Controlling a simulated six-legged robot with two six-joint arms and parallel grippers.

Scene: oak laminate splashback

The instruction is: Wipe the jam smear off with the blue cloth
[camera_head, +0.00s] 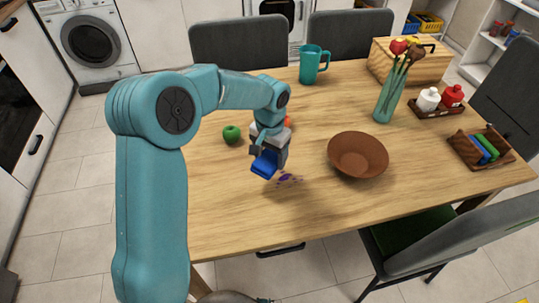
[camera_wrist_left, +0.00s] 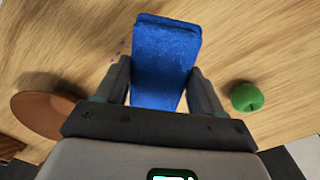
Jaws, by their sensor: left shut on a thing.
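The blue cloth (camera_head: 264,164) is between the fingers of my left gripper (camera_head: 268,154), which is shut on it. The cloth also fills the middle of the left wrist view (camera_wrist_left: 165,60). The jam smear (camera_head: 288,178) is a group of small purple spots on the wooden table (camera_head: 235,210), just right of the cloth and slightly nearer the front edge. A few of its spots show left of the cloth in the left wrist view (camera_wrist_left: 121,52). I cannot tell whether the cloth touches the table. My right gripper is not in view.
A brown bowl (camera_head: 358,154) stands right of the smear. A green apple (camera_head: 232,134) lies left of the gripper, and a red-orange thing is partly hidden behind it. A teal vase (camera_head: 388,98), a teal pitcher (camera_head: 312,64) and small trays stand farther off. The front left tabletop is clear.

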